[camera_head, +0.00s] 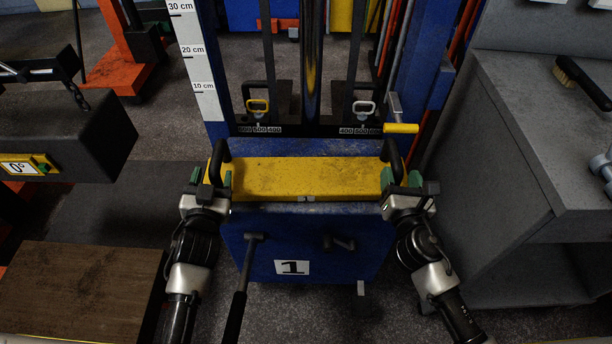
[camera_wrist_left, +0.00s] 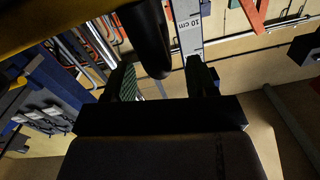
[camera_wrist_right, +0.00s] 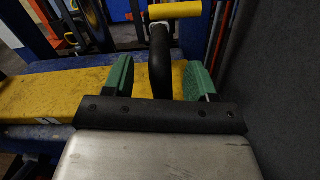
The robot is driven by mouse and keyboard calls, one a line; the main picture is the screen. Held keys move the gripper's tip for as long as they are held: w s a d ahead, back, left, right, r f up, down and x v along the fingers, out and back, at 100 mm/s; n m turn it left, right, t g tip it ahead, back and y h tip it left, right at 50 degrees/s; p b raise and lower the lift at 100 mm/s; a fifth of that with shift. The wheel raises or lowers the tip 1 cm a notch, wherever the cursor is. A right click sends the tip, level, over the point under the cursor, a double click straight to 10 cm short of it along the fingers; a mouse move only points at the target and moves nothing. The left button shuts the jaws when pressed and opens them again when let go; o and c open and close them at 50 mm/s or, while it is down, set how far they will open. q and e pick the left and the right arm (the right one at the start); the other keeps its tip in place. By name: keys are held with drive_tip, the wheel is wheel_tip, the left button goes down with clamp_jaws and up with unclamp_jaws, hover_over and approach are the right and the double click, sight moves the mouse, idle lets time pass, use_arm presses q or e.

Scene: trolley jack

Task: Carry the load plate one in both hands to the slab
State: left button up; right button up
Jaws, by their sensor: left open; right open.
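The load plate (camera_head: 305,176) is a worn yellow bar lying flat on the blue jack marked 1 (camera_head: 345,246). A black loop handle stands at each end. My left gripper (camera_head: 221,181) is open at the left handle (camera_head: 217,163); in the left wrist view that handle (camera_wrist_left: 150,40) reaches down between the spread fingers. My right gripper (camera_head: 402,179) is open at the right handle (camera_head: 392,157); in the right wrist view this handle (camera_wrist_right: 159,62) stands between the green finger pads. A dark block (camera_head: 65,135) with a 0° sign hangs by a chain at left; I cannot tell whether it is the slab.
A white centimetre scale (camera_head: 196,60) and the jack's mast stand behind the plate. A yellow-handled lever (camera_head: 401,128) sticks out near the right handle. A grey bench (camera_head: 530,130) closes the right side. A brown board (camera_head: 80,295) lies at lower left.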

use_arm(q)
drive_tip(key=shift+w, duration=1.9)
use_arm(e)
drive_tip(key=shift+w, duration=1.9)
use_arm(q)
drive_tip(key=shift+c, duration=0.2)
use_arm(e)
drive_tip(key=shift+c, duration=0.2)
use_arm(q)
clamp_jaws()
use_arm(e)
clamp_jaws()
use_arm(q)
drive_tip(key=shift+r, duration=0.25)
use_arm(e)
drive_tip(key=shift+r, duration=0.25)
